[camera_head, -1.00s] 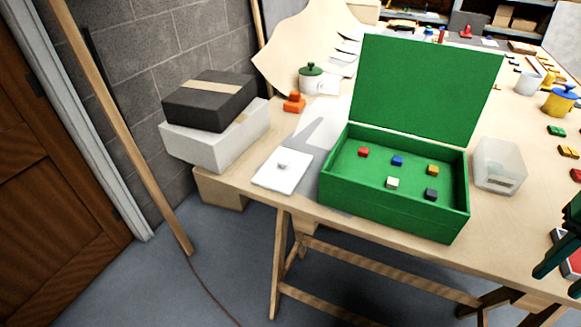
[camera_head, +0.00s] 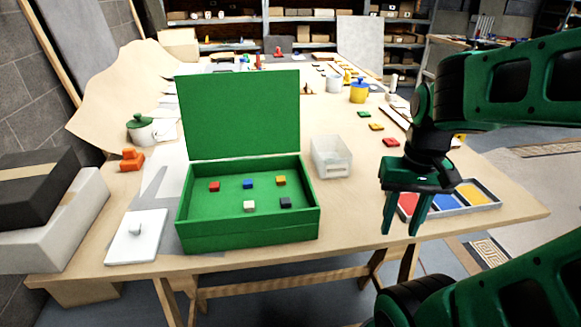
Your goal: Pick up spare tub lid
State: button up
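A flat white square lid with a small knob (camera_head: 137,238) lies on the front left of the table, left of the green box; it looks like the spare tub lid. A translucent, open-topped tub (camera_head: 331,157) stands right of the green box. My gripper (camera_head: 402,229) is on the right, fingers pointing down and spread apart, with nothing seen between them. It appears in front of the colour tray's left end, far right of the lid. Its height above the table is hard to tell.
The open green box (camera_head: 247,236) with several small cubes stands between lid and gripper, its raised green cover (camera_head: 240,115) behind. A tray (camera_head: 487,207) with red, blue and yellow sections is at right. Orange blocks (camera_head: 131,160) and a green-lidded pot (camera_head: 143,131) are behind the lid.

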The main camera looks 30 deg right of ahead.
aim_at(137, 238)
jog(key=k, duration=1.3)
jog(key=u, duration=0.25)
jog(key=i, duration=0.9)
jog(key=u, duration=0.4)
